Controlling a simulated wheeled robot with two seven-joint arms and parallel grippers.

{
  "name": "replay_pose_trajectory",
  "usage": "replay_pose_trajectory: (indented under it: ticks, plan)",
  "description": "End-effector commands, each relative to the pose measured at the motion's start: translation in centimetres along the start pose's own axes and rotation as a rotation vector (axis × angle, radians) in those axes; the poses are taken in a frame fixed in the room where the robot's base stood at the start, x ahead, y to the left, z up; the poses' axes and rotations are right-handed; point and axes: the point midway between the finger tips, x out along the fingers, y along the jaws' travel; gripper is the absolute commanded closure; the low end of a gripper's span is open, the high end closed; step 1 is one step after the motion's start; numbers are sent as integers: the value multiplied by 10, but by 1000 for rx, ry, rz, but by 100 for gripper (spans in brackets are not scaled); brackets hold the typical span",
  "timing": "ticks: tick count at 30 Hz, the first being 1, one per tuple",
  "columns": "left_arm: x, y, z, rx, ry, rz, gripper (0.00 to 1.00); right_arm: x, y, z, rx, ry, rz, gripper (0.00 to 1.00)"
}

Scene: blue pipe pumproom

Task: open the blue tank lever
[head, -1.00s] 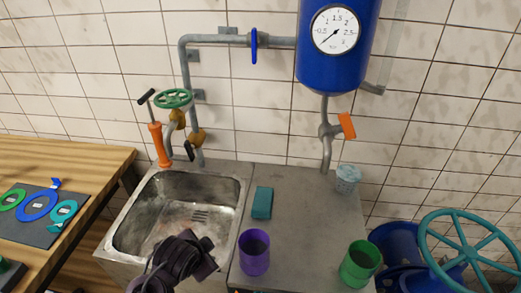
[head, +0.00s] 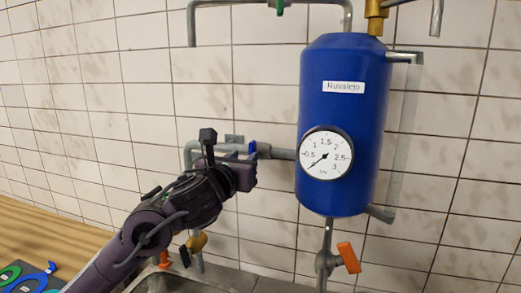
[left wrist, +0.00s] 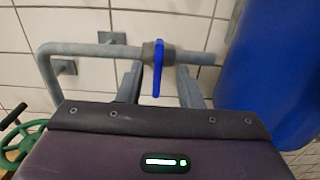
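The blue lever (head: 252,147) sits on the grey horizontal pipe just left of the blue tank (head: 345,110). In the left wrist view the blue lever (left wrist: 158,68) hangs down from its valve, across the pipe. My left gripper (head: 258,156) is raised in front of it and hides part of it. In the left wrist view the left gripper's two grey fingers (left wrist: 159,80) are apart, one on each side of the lever. I cannot tell whether they touch it. An orange handle (head: 348,257) is on the outlet below the tank. My right gripper is out of view.
A round gauge (head: 326,154) is on the tank front. A green wheel valve (left wrist: 20,145) shows at lower left in the left wrist view. A wooden table (head: 60,225) and the sink (head: 165,282) lie below. The tiled wall is close behind the pipe.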

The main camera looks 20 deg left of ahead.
Motion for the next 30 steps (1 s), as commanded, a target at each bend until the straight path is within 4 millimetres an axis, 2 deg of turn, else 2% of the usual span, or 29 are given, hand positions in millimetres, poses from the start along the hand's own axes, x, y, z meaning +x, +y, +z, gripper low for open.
replay_pose_trajectory:
  ticks: [7,12,18,25,30]
  plan:
    - [38,0,3,-5,4,0,67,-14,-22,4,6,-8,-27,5]
    - [61,-1,2,-7,2,-1,67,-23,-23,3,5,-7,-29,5]
    - [73,-1,0,-5,1,-1,67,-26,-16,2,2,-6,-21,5]
    - [74,0,-1,-5,1,0,67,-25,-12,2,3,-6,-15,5]
    - [73,0,-1,-5,1,0,90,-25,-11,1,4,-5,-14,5]
